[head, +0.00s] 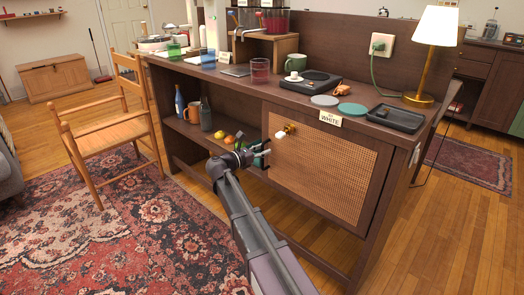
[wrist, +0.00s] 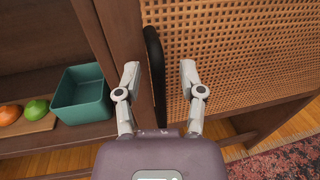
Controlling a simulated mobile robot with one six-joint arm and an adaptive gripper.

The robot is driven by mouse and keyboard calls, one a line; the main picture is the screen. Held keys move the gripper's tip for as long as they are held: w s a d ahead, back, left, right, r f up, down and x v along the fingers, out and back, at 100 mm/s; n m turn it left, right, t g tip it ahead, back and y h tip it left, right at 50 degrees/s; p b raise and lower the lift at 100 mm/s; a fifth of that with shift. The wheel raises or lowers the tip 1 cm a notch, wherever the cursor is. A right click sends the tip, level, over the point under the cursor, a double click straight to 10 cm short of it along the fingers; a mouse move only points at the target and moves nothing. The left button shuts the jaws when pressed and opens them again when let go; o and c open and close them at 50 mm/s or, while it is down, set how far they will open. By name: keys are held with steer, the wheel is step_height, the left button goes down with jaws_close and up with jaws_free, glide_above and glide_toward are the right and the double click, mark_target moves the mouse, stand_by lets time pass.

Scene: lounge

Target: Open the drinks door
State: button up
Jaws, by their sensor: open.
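The door (head: 325,170) is a woven cane panel in a dark wood frame on the right half of the sideboard, and it looks shut. It fills the upper right of the wrist view (wrist: 240,55). A black upright handle (wrist: 154,55) runs along its left edge. A brass knob (head: 290,128) with a small white piece beside it shows high on the door in the head view. My gripper (wrist: 160,70) is open, with one finger on each side of the black handle. The handle lies nearer the left finger; I cannot tell whether they touch.
Left of the door, the open shelf holds a teal bin (wrist: 82,92), fruit on a board (wrist: 45,123), bottles and a mug (head: 203,112). The sideboard top carries a lamp (head: 436,35), tray (head: 398,117) and cups. A wooden chair (head: 110,125) stands left.

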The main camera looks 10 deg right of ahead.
jaws_close()
steer(key=shift+a, duration=0.15)
steer(key=shift+s, duration=0.25)
